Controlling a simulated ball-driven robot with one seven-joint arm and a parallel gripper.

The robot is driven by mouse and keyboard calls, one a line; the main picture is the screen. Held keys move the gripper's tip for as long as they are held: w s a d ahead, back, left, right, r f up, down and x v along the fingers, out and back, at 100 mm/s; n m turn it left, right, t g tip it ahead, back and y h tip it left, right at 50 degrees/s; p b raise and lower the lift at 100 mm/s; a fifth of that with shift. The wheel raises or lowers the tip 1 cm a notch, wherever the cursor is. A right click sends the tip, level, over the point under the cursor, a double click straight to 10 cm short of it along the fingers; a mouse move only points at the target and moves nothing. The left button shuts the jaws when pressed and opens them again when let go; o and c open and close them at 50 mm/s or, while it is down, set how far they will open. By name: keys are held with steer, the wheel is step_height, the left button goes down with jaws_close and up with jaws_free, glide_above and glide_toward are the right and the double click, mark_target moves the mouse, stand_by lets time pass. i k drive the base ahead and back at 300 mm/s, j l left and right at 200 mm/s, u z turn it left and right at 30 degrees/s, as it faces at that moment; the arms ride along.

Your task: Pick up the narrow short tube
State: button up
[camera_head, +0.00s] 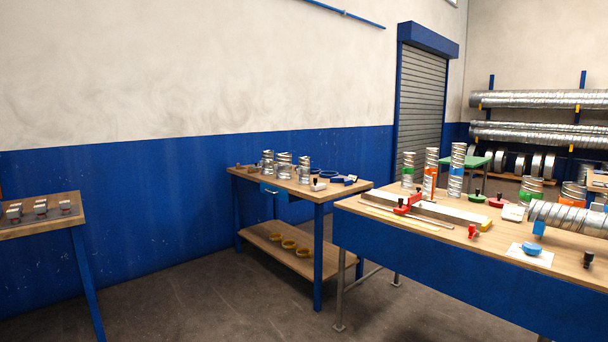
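Several silvery spiral tubes stand upright along the back of the right workbench (420,245). In the left group, three narrow tubes stand in a row. The shortest of these, the narrow short tube (408,161) with a green band, is at the left end. A taller narrow tube (432,160) with an orange band is beside it, then the tallest narrow tube (457,160) with a blue band. A wider short tube (531,184) with a green band stands further right. My gripper is not in view.
Red clamps (402,209) and a long light bar (440,212) lie in front of the narrow tubes. A large horizontal duct (568,217) lies at the right. A second bench (336,188) holds silvery fittings (284,165). Floor (215,300) is open at the front left.

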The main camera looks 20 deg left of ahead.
mark_target(303, 170)
steer(key=u, duration=0.8)
steer(key=i+j+u, duration=0.25)
steer(key=i, duration=0.2)
steer(key=i+u, duration=0.45)
steer(key=i, duration=1.45)
steer(key=i+z, duration=0.1)
steer(key=i, duration=0.4)
steer(key=i+j+z, duration=0.1)
steer(key=i, duration=0.35)
steer(key=i+j+z, duration=0.1)
steer(key=i, duration=0.4)
steer(key=i+j+z, duration=0.1)
steer(key=i, duration=0.35)
steer(key=j, duration=0.1)
